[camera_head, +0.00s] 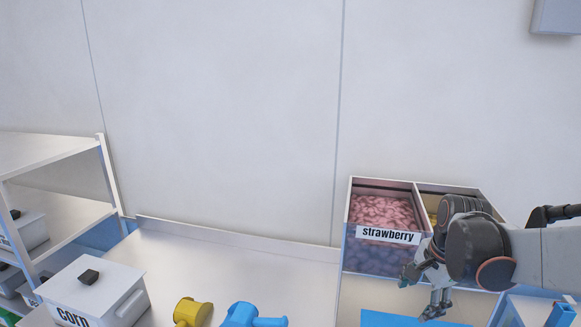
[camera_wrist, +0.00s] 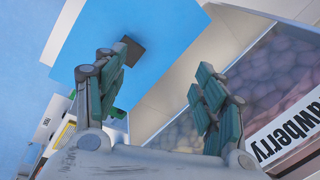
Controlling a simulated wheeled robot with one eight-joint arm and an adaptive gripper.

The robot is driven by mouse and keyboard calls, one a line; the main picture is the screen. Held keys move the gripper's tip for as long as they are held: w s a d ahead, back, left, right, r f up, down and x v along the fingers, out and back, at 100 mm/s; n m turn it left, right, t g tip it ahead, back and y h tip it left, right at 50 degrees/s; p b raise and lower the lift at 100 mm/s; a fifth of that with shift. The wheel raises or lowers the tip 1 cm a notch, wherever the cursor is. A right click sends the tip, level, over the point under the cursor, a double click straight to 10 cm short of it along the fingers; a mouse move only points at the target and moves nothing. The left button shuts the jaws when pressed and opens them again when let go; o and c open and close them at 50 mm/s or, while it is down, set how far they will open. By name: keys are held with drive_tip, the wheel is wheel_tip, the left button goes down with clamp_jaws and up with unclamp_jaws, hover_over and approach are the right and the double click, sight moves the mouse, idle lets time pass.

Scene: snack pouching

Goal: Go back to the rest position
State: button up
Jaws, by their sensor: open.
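My gripper (camera_head: 424,290) is at the right of the head view, in front of the strawberry bin and above the blue surface (camera_head: 385,319). Its fingers are spread with nothing between them. In the wrist view the open fingers of my gripper (camera_wrist: 160,75) show with the blue surface (camera_wrist: 175,35) beyond them. The strawberry bin (camera_head: 382,212) holds pink pieces and has a white label. Its label (camera_wrist: 290,133) also shows at the right of the wrist view. My arm hides part of the neighbouring bin with yellow contents (camera_head: 431,203).
A lidded white corn container (camera_head: 95,285) stands on the counter at lower left. A yellow object (camera_head: 190,312) and a blue object with a handle (camera_head: 245,315) are at the bottom edge. A shelf (camera_head: 55,150) stands at left. The middle counter (camera_head: 220,265) is clear.

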drive_tip(key=s+a+r+n+t+b, duration=0.1)
drive_tip(key=a+n+t+b, duration=0.25)
drive_tip(key=a+n, duration=0.4)
drive_tip(key=s+a+f+n+t+b, duration=0.1)
drive_tip(key=s+a+f+n+b, duration=0.1)
drive_tip(key=s+f+n+b, duration=0.6)
drive_tip(key=s+f+b, duration=0.4)
drive_tip(key=s, duration=0.1)
drive_tip(key=shift+a+f, duration=0.2)
drive_tip(key=shift+a, duration=0.05)
drive_tip(key=shift+s, duration=0.1)
